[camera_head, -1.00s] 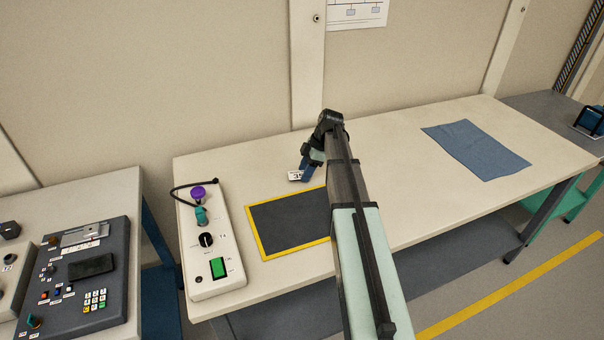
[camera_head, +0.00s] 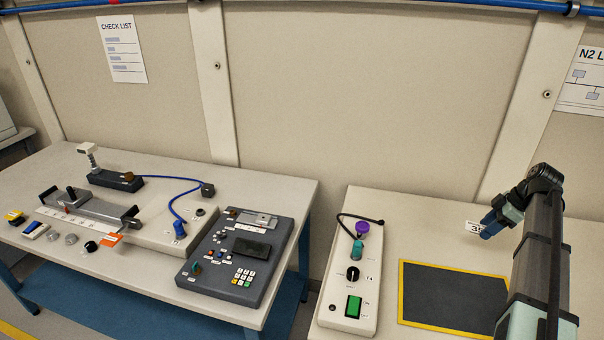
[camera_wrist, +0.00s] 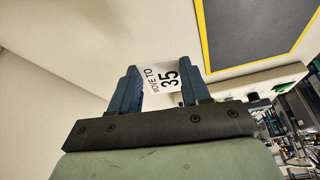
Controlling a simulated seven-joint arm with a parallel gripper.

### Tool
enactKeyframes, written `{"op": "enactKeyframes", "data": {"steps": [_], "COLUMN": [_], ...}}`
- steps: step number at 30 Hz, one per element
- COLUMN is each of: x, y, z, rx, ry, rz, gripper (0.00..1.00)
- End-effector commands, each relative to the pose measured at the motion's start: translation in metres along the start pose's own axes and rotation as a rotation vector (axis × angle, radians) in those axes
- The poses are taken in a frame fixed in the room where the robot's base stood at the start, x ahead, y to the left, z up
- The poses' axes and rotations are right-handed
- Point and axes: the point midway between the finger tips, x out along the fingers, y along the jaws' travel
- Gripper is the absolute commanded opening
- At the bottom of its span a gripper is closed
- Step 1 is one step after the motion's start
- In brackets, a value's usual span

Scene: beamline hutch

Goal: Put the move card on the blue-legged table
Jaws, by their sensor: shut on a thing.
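The move card (camera_wrist: 165,77) is a small white card printed "MOVE TO 35". My gripper (camera_wrist: 160,90) is shut on it, with the card between the two blue fingers in the wrist view. In the head view my gripper (camera_head: 484,230) is at the right, over the back of the right-hand table, and the card (camera_head: 473,227) shows at its tip. The blue-legged table (camera_head: 318,196) stands at the left, with a pale top and a blue leg and lower shelf (camera_head: 287,302). The gripper is apart from it, to its right.
The blue-legged table holds a dark keypad panel (camera_head: 228,283), a slide rail unit (camera_head: 95,208), a cabled box and several small knobs. A gap separates the tables. The right table has a switch box (camera_head: 340,318) and a yellow-edged dark mat (camera_head: 440,298). Bare tabletop shows along the blue-legged table's back right.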

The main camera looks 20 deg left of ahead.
Motion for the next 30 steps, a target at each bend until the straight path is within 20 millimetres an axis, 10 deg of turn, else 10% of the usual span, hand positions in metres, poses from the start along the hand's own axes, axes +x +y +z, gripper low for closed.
{"op": "enactKeyframes", "data": {"steps": [12,30], "x": [-0.052,0.021], "y": [0.001,0.007], "z": [-0.021,-0.181], "rx": [-0.001,-0.037], "ry": [0.000,0.001], "rz": [0.002,-0.014], "gripper": [0.18,0.18]}}
